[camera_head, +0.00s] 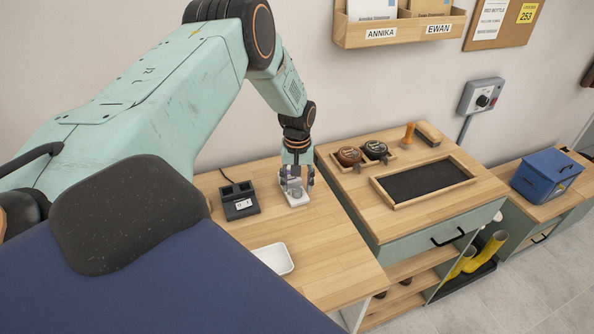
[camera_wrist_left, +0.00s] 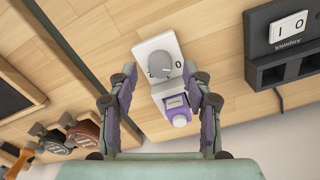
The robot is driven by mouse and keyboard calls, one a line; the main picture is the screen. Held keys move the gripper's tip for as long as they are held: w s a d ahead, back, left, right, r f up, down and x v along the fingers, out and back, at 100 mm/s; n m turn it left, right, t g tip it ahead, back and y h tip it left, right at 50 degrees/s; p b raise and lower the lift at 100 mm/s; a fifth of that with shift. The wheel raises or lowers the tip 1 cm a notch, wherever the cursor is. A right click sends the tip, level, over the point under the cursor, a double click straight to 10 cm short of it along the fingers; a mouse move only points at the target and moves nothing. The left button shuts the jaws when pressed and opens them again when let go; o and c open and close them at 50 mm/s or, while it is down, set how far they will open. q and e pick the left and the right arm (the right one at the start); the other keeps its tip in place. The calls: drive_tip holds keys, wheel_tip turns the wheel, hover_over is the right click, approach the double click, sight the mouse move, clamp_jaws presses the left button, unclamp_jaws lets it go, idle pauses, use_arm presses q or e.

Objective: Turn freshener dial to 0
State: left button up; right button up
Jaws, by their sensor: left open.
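The freshener stands on the light wooden table under my left gripper. Its white base (camera_head: 298,200) shows in the head view, partly hidden by the fingers. In the left wrist view the freshener has a round grey dial (camera_wrist_left: 160,64) on a white plate, with a dark 0 printed beside it. A purple and white bottle part (camera_wrist_left: 175,106) sits at the other end. My left gripper (camera_head: 297,178) points down over it, open. In the wrist view its two fingers (camera_wrist_left: 165,74) lie on either side of the freshener, apart from the dial. My right gripper is out of view.
A white tray (camera_head: 274,258) lies at the table's front. A grey wall box (camera_head: 482,96) has a black knob.

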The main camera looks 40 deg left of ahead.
sight(297, 190)
use_arm(q)
wheel_tip(297, 190, up, 10)
drive_tip(key=shift+r, duration=0.2)
drive_tip(key=shift+s+d+f, duration=0.1)
idle(0.7)
